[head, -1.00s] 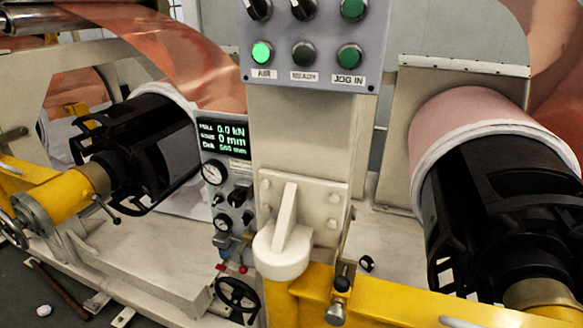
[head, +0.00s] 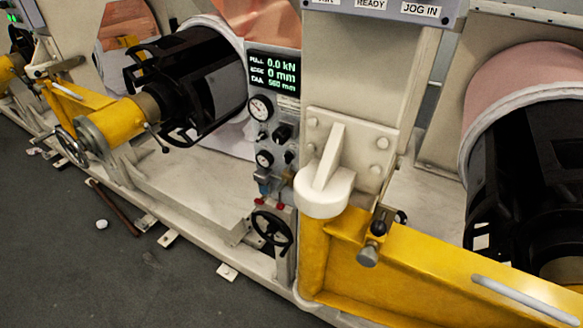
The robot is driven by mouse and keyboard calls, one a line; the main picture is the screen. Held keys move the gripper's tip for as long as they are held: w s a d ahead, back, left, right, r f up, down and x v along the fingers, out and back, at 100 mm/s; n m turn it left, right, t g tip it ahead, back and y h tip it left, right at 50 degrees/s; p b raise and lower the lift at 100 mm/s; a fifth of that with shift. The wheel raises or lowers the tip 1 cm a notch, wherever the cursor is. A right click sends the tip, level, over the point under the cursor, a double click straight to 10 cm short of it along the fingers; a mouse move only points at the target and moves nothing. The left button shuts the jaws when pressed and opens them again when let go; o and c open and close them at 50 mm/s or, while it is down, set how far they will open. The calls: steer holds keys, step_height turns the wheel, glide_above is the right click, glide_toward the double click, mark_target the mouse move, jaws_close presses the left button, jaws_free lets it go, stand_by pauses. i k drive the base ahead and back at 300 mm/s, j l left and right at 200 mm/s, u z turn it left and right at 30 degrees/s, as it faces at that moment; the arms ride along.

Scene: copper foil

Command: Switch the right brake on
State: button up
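My gripper is not in view. No part in view is labelled as the right brake, so I cannot tell which control it is. A narrow panel (head: 276,182) on the column's left side carries two round gauges (head: 260,107) and several small black knobs (head: 282,132). A lit display (head: 273,73) above them reads 0.0 kN, 0 mm and 560 mm. The lower edge of a grey button box (head: 392,12) shows at the top, with READY and JOG IN labels; its switches and buttons are cut off. The right roll (head: 525,88) is pink with a white edge, on a black core.
A yellow arm (head: 430,278) with a grey handle crosses the front right, hinged on the column (head: 357,75). A black handwheel (head: 271,229) stands low below the panel. A black shaft (head: 190,82) with a yellow end is at left. Dark floor (head: 90,265) lies open at front left.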

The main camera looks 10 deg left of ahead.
mark_target(261, 136)
steer(key=i+j+u, duration=0.55)
steer(key=i, duration=0.3)
